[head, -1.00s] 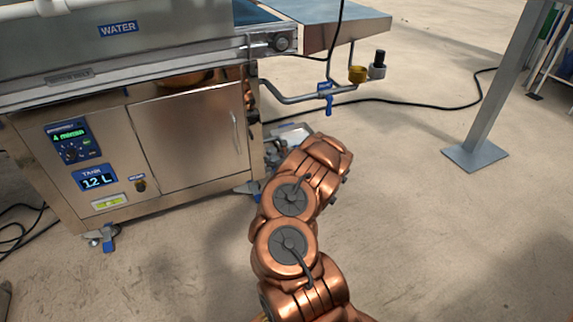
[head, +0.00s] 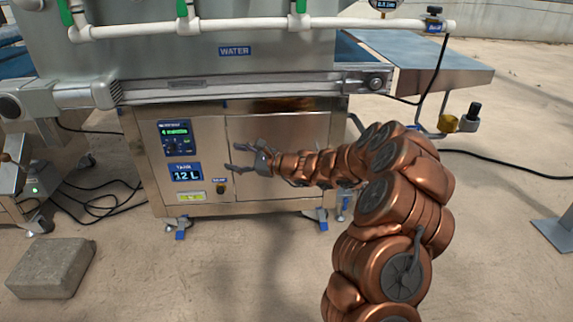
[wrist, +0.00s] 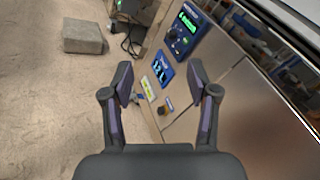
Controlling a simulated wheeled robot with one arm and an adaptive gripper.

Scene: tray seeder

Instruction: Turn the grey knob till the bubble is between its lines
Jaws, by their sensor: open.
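My gripper (head: 233,157) is open and empty in front of the steel cabinet (head: 150,185), with its fingers pointing left toward the control panels. In the wrist view my gripper (wrist: 159,70) has its two fingers well apart. A small yellow-green level vial (head: 191,196) sits low on the cabinet front; it also shows between the fingers in the wrist view (wrist: 148,88). The bubble and its lines are too small to read. A small grey metal part shows at the cabinet's left foot (head: 170,223); I cannot tell whether it is the grey knob.
The dial panel (head: 174,137), the tank display reading 12 L (head: 186,172) and a small brass-coloured knob (head: 221,188) are on the cabinet front. A grey block (head: 50,267) lies on the floor at left, near black cables. The floor before the cabinet is clear.

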